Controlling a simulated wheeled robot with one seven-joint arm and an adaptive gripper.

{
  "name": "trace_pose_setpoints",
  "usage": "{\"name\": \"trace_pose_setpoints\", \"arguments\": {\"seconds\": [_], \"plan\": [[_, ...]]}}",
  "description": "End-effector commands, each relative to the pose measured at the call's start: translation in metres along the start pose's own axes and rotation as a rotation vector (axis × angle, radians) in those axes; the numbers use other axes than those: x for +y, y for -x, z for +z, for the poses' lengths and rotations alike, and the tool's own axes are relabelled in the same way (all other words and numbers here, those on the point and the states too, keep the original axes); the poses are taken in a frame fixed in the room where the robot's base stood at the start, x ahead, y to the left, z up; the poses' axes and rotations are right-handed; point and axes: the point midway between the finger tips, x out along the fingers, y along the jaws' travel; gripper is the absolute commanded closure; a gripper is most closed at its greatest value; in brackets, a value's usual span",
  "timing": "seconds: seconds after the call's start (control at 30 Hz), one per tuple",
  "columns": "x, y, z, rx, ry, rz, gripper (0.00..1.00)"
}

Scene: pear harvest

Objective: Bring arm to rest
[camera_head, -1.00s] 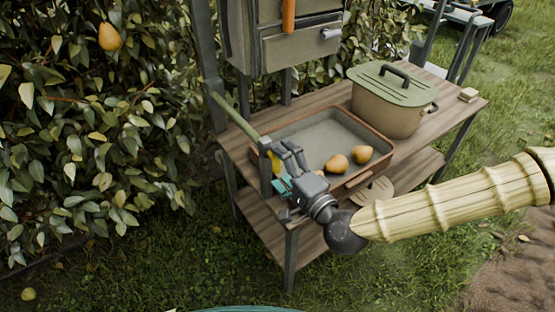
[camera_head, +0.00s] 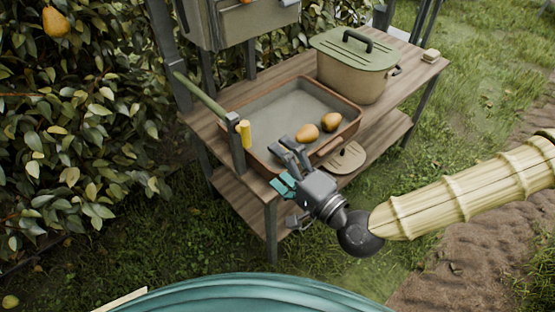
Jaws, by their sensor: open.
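My gripper (camera_head: 288,165) is open and empty. It hangs in front of the near edge of the wooden bench, by the near side of a brown-rimmed tray (camera_head: 345,132). Two pears lie in the tray near its right front: one pear (camera_head: 307,134) on the left and another pear (camera_head: 331,122) on the right. The gripper fingers point up and left, apart from both pears. My arm comes in from the right. Part of the tray's near wall is hidden behind the gripper.
A pot with a green lid (camera_head: 352,52) stands on the wooden bench (camera_head: 432,72) behind the tray. A post with a green bar and a yellow-handled tool (camera_head: 246,134) stands at the tray's left. A hanging pear (camera_head: 56,22) shows in the bush. Grass at the right is clear.

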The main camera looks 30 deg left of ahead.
Motion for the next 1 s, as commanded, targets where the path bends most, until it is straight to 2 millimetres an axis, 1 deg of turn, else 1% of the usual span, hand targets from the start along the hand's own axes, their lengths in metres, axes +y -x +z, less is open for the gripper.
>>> {"name": "trace_pose_setpoints", "arguments": {"seconds": [0.33,0.4,0.47,0.57,0.6,0.67,0.7,0.77,0.8,0.87,0.9,0.97,1.0], "plan": [[0.001,0.0,0.0,-0.001,0.0,0.003,0.0],[0.009,0.002,0.001,-0.001,0.003,0.022,0.0],[0.024,0.005,0.002,-0.001,0.008,0.057,0.0],[0.063,0.017,0.004,-0.006,0.027,0.158,0.0],[0.083,0.024,0.005,-0.009,0.037,0.209,0.0],[0.115,0.038,0.007,-0.016,0.053,0.294,0.0],[0.136,0.049,0.008,-0.022,0.066,0.35,0.0],[0.166,0.067,0.009,-0.033,0.082,0.435,0.0],[0.185,0.08,0.01,-0.039,0.094,0.491,0.0],[0.213,0.101,0.011,-0.053,0.112,0.576,0.0],[0.231,0.115,0.011,-0.062,0.123,0.631,0.0],[0.256,0.14,0.012,-0.078,0.139,0.716,0.0],[0.272,0.157,0.012,-0.089,0.15,0.771,0.0]]}}
